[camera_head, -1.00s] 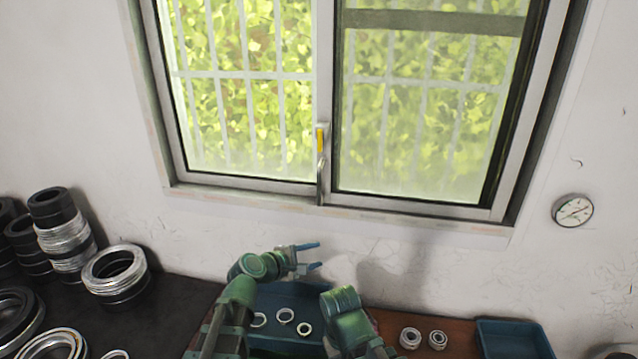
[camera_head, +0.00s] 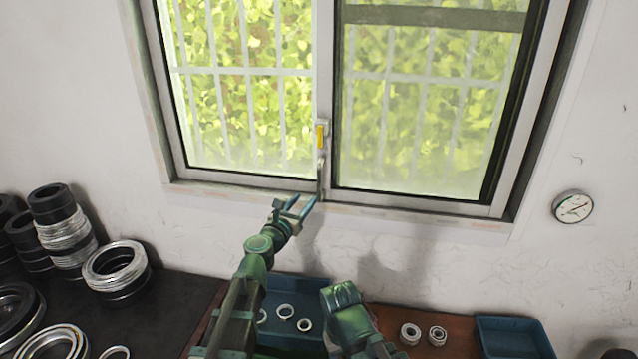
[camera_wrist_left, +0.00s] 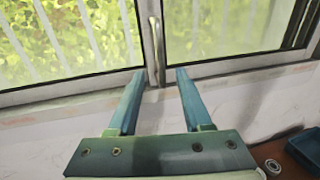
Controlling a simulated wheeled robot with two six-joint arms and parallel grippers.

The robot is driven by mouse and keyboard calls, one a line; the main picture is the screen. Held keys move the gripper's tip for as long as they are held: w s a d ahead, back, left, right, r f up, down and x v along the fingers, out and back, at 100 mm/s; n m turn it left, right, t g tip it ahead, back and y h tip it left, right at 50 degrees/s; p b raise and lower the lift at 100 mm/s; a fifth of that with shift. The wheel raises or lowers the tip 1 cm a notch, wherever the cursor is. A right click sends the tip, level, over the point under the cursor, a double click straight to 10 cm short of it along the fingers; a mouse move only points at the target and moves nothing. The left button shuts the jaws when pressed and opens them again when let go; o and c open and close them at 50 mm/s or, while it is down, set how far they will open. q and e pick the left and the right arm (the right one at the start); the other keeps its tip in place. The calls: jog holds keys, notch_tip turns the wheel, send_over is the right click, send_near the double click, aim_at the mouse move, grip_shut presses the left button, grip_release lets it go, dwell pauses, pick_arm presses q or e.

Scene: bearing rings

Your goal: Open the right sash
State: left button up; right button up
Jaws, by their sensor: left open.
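The window's right sash (camera_head: 425,186) has a pane with blurred green leaves behind it. At its left edge, by the middle stile, are a yellow latch (camera_head: 320,136) and a slim upright metal handle (camera_head: 321,176). My left gripper (camera_head: 306,199) is open and empty, just below and left of the handle's lower end in the head view. In the left wrist view the handle (camera_wrist_left: 157,50) stands between the two blue fingers (camera_wrist_left: 160,72), beyond their tips; contact does not show. My right arm (camera_head: 347,312) shows at the bottom; its gripper is out of view.
A blue tray (camera_head: 283,288) with several small rings lies below my left arm. Stacked bearing rings (camera_head: 62,225) stand at left. Two small bearings (camera_head: 411,335) and a blue bin (camera_head: 512,338) are at right. A round gauge (camera_head: 572,207) hangs on the wall.

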aim_at(318, 183)
pick_arm(q)
jog(key=x, duration=1.1)
jog(key=shift+w+d, duration=0.15)
jog(key=shift+w, duration=0.2)
grip_shut()
dwell(0.7)
